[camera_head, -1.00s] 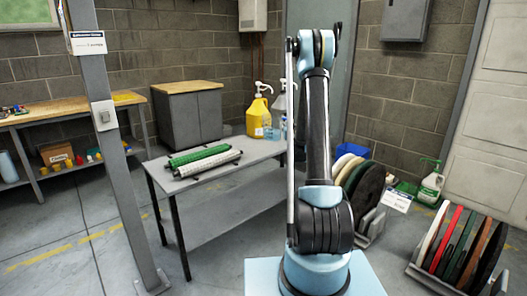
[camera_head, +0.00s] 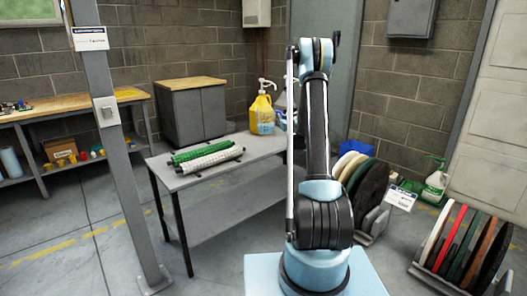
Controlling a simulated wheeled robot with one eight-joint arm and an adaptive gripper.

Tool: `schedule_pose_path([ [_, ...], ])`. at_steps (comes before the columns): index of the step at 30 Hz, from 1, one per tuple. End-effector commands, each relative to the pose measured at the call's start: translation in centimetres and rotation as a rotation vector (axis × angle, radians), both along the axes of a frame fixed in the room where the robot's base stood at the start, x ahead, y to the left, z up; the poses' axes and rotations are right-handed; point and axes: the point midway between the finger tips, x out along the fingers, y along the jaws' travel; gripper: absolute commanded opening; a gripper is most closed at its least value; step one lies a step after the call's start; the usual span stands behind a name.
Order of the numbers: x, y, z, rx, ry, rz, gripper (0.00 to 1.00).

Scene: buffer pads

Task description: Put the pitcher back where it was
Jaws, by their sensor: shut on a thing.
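I cannot make out a pitcher for certain. My arm (camera_head: 318,135) stands upright in the middle, and my gripper is hidden behind it. A yellow jug (camera_head: 262,113) with a white pump top stands at the far right end of the grey table (camera_head: 225,181). A greyish bottle (camera_head: 280,101) is partly hidden behind my arm, just right of the jug. A small bluish clear item shows low beside the jug, too small to tell.
Green and white rolls (camera_head: 207,156) lie on the table. A grey post (camera_head: 128,170) stands at left. A grey cabinet (camera_head: 192,113) stands behind the table.

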Motion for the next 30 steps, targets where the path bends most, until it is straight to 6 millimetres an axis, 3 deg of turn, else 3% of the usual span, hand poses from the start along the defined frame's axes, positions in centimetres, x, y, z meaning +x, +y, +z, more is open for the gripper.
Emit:
schedule_pose_path([
  [6,1.9,0.9,-1.1,0.0,0.006,0.059,0.0],
  [15,1.9,1.0,-5.2,0.001,0.005,0.061,0.0],
  [23,1.9,1.0,-6.5,0.001,0.005,0.061,0.0],
  [30,1.9,1.0,-9.3,0.0,0.005,0.061,0.0],
])
